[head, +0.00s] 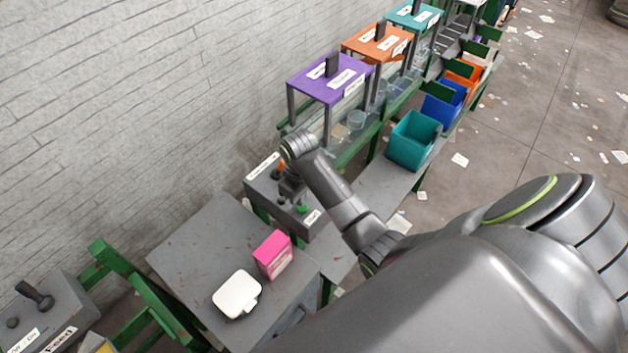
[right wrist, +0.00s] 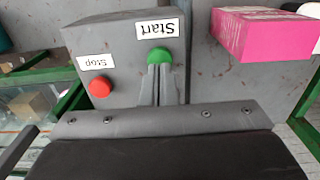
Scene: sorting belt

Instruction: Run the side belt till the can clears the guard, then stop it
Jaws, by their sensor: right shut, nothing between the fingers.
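A grey control box (head: 256,190) carries a green Start button (right wrist: 160,56) and a red Stop button (right wrist: 100,88). My right gripper (right wrist: 162,72) is shut and empty, with its fingertips at the green button. I cannot tell whether they touch or press it. A purple guard (head: 318,87) stands over the belt beyond the box. A clear jar-like item (head: 357,119) lies near it. I cannot make out the can. My left gripper is not in view.
A pink box (head: 272,256) and a white container (head: 236,294) stand on the grey table (head: 205,240) near the control box. An orange guard (head: 378,40) stands farther along. A teal bin (head: 412,140) and a blue bin (head: 442,103) stand beside the belt.

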